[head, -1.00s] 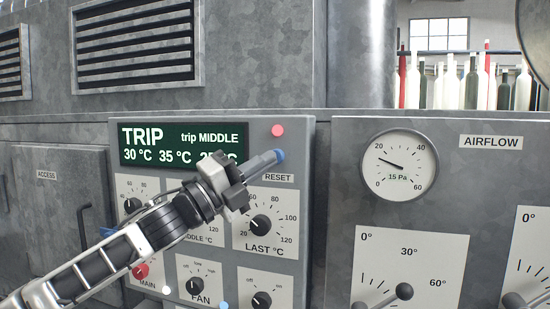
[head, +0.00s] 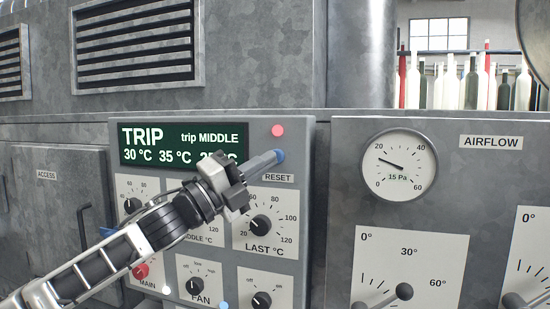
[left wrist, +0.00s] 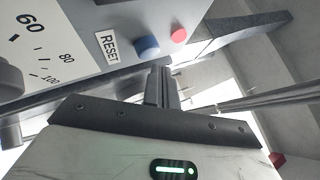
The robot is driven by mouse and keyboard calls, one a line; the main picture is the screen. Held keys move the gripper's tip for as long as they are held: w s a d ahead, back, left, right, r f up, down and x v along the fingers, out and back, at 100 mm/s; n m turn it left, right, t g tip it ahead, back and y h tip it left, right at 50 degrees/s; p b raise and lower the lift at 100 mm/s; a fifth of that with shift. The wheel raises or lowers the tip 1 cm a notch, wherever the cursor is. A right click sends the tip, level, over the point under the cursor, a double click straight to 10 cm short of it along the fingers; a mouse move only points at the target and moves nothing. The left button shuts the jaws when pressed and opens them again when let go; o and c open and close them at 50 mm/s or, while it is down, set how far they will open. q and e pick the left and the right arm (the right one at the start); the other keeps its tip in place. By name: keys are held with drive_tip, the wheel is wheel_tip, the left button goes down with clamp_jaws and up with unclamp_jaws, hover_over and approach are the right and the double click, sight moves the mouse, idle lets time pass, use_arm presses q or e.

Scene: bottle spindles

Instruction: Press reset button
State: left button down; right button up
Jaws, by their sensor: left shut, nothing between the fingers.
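The blue reset button (head: 280,155) is on the grey control panel, just above the RESET label (head: 278,178). It also shows in the left wrist view (left wrist: 148,46), beside its label. My left gripper (head: 268,160) is shut and empty. In the head view its fingertips overlap the left edge of the button. In the left wrist view the closed fingers (left wrist: 160,78) end just below the button, with a small gap in the picture. I cannot tell whether they touch it. My right gripper is not in view.
The display (head: 184,145) reads TRIP, trip MIDDLE. A red light (head: 278,131) sits above the button. The LAST knob (head: 261,224) and other dials lie below, close to my left arm. A pressure gauge (head: 399,165) and levers (head: 403,291) are at the right.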

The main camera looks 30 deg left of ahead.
use_arm(q)
drive_tip(key=shift+w+a+p, duration=0.1)
drive_tip(key=shift+w+p, duration=0.25)
drive_tip(key=shift+w, duration=0.05)
drive_tip(key=shift+w+a+p, duration=0.2)
drive_tip(key=shift+w+p, duration=0.35)
idle(0.6)
idle(0.4)
drive_tip(key=shift+s+d+b, duration=0.25)
drive_tip(key=shift+s+b, duration=0.65)
drive_tip(key=shift+s, duration=0.05)
drive_tip(key=s+b, duration=0.2)
drive_tip(key=b, duration=0.1)
drive_tip(key=s+d+b, duration=0.1)
drive_tip(key=s+b, duration=0.2)
drive_tip(key=shift+d+f, duration=0.15)
drive_tip(key=shift+f, duration=0.05)
